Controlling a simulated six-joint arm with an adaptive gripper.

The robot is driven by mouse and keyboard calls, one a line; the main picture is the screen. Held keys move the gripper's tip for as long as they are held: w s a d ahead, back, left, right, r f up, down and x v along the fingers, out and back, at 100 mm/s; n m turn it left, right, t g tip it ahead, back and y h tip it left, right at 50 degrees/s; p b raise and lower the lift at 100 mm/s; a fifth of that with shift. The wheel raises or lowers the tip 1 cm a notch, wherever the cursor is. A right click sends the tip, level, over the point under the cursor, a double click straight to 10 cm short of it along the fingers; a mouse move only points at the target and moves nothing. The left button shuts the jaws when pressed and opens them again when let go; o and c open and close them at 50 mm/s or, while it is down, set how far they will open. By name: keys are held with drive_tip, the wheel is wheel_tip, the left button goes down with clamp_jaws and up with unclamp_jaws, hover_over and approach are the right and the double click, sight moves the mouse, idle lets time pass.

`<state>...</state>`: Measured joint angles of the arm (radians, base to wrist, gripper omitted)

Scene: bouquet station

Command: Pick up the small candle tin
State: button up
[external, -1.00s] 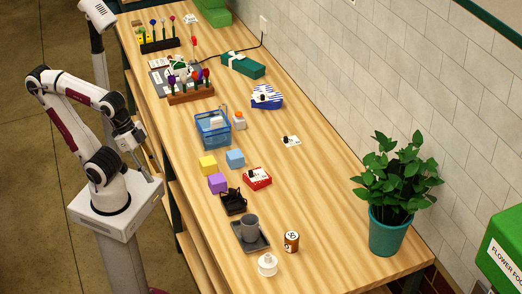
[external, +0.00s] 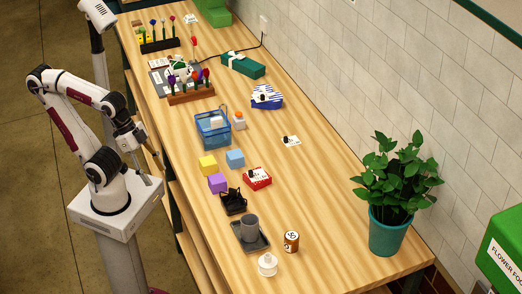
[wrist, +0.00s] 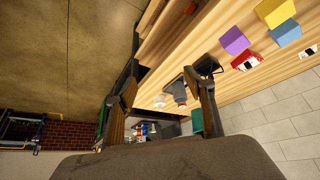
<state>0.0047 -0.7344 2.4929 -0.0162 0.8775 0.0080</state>
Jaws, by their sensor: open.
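The small candle tin (external: 291,241) appears to be the brown round tin with a white label, upright near the table's front end in the external view. It stands right of a dark tray (external: 262,243) holding a grey mug (external: 249,226). I cannot make the tin out clearly in the wrist view. My gripper (wrist: 164,106) is open and empty, its two fingers spread apart in the wrist view. In the external view it hangs beside the table's left edge, well away from the tin.
A white lidded object (external: 267,265) stands just left of the tin. A black holder (external: 233,202), red box (external: 257,179), purple cube (external: 217,183), yellow cube (external: 208,166) and blue cube (external: 235,158) lie farther back. A potted plant (external: 389,230) stands to the right.

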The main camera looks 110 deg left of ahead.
drive_tip(key=w+d+r+n+t+h, duration=0.1)
drive_tip(key=w+d+r+t, duration=0.15)
drive_tip(key=w, duration=0.75)
drive_tip(key=w+d+r+t, duration=0.1)
drive_tip(key=w+d, duration=0.3)
drive_tip(key=w, duration=0.6)
drive_tip(key=w+d+r+n+t+h, duration=0.1)
drive_tip(key=w+d+t, duration=0.15)
drive_tip(key=w, duration=0.75)
drive_tip(key=w+f+n+y, duration=0.2)
drive_tip(key=w, duration=0.5)
drive_tip(key=n+g+y, duration=0.1)
drive_tip(key=n+y, duration=0.3)
drive_tip(key=y, duration=0.4)
approach(292, 242)
drive_tip(key=s, duration=0.2)
drive_tip(key=shift+a+y, duration=0.15)
drive_tip(key=shift+y, duration=0.35)
drive_tip(key=shift+x, duration=3.4)
drive_tip(key=shift+f, duration=0.1)
